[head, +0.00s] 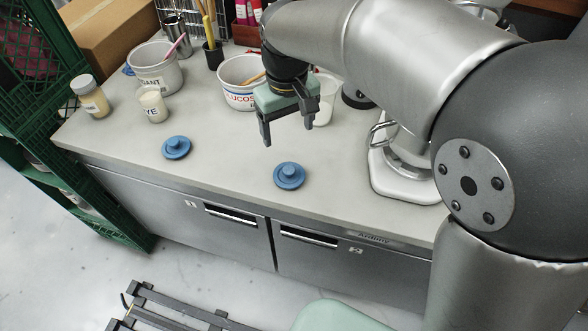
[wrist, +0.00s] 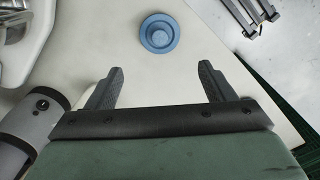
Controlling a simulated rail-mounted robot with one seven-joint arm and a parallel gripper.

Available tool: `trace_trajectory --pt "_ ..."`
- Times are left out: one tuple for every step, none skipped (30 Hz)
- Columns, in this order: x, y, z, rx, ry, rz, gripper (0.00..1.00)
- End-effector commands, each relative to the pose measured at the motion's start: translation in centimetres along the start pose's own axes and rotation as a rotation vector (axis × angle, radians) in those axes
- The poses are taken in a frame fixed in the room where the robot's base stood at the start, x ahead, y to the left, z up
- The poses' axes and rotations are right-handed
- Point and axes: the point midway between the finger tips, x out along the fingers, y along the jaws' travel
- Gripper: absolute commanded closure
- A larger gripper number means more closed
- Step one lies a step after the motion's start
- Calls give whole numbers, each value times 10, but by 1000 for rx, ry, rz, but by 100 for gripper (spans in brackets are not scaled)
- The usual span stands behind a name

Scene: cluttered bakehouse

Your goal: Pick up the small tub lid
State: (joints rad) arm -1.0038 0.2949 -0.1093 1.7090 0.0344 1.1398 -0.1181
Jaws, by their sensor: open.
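Two round blue lids with raised centre knobs lie flat on the grey counter (head: 225,168). One lid (head: 289,176) is near the front edge at the middle; the other lid (head: 176,147) is further left. They look alike, and I cannot tell for sure which is the small tub lid. My gripper (head: 287,133) is open and empty above the counter, behind the middle lid. In the wrist view, one blue lid (wrist: 159,33) lies beyond the fingertips of my gripper (wrist: 161,70), roughly centred between them and apart from them.
A white tub (head: 155,75) and a second white tub with red and blue lettering (head: 238,98) stand behind. A labelled cup (head: 153,108) and a jar (head: 90,100) stand at left. A white-based appliance (head: 405,185) stands at right. Counter around both lids is clear.

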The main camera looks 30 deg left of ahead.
Motion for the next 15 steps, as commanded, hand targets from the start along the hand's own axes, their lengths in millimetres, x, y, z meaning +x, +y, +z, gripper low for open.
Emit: trace_trajectory --pt "11 0 1 1 -6 0 24" --pt "17 0 1 1 -7 -1 24" --pt "27 0 2 0 -7 -1 24" --pt "33 0 2 0 -6 -1 24" --pt "39 0 2 1 -6 -1 24" --pt "48 0 2 1 -7 0 24" --pt "55 1 2 1 -6 0 24" --pt "61 0 2 1 -6 0 24" --pt "69 0 2 2 -6 -1 24" --pt "75 0 2 2 -5 -1 24" --pt "80 0 2 2 -5 0 24" --pt "86 1 2 2 -4 0 24" --pt "90 1 2 2 -4 0 24" --pt "93 1 1 2 -3 0 24" --pt "96 1 1 2 -1 0 24"
